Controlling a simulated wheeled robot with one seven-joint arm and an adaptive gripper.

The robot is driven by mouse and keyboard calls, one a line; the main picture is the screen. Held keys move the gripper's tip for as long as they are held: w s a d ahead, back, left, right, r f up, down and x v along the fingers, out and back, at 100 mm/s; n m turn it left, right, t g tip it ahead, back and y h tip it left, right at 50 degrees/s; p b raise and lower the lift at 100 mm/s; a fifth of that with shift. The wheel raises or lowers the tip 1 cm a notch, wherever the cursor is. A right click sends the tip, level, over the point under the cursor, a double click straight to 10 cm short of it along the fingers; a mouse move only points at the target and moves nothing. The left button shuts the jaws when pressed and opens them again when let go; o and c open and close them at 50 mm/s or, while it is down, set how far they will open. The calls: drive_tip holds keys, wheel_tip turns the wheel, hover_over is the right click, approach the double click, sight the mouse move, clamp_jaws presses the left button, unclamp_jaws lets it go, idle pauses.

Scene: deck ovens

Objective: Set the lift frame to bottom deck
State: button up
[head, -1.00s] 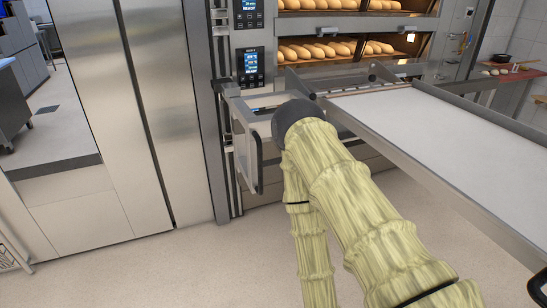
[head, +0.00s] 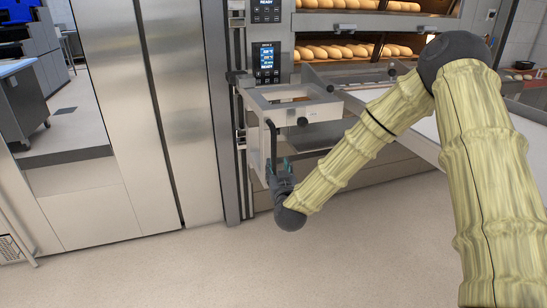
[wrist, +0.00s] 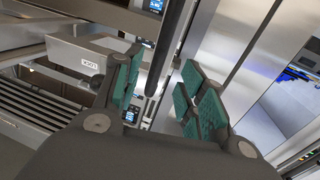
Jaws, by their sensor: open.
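The lift frame (head: 326,101) is a pale metal rectangle on vertical rails (head: 240,120) at the left side of the oven. It stands just below the lit control display. A black upright handle bar (head: 272,138) hangs on its left side. My gripper (head: 279,170) is at the lower part of this handle. In the wrist view my gripper (wrist: 161,92) is open, with green pads on both sides. The dark handle bar (wrist: 171,45) appears between the pads, closer to neither clearly. I cannot tell how deep it sits, and no pad is visibly pressed on it.
The deck oven shows loaves (head: 340,52) on its upper decks. A white-topped loader (head: 428,127) is at the right, partly behind my arm. A steel cabinet (head: 180,100) stands left of the rails. The floor (head: 200,270) in front is clear.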

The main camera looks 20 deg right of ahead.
sight(274, 154)
drive_tip(key=w, duration=0.3)
drive_tip(key=w+d, duration=0.1)
drive_tip(key=w, duration=0.6)
drive_tip(key=shift+d+f, duration=0.1)
drive_tip(key=shift+d, duration=0.2)
clamp_jaws()
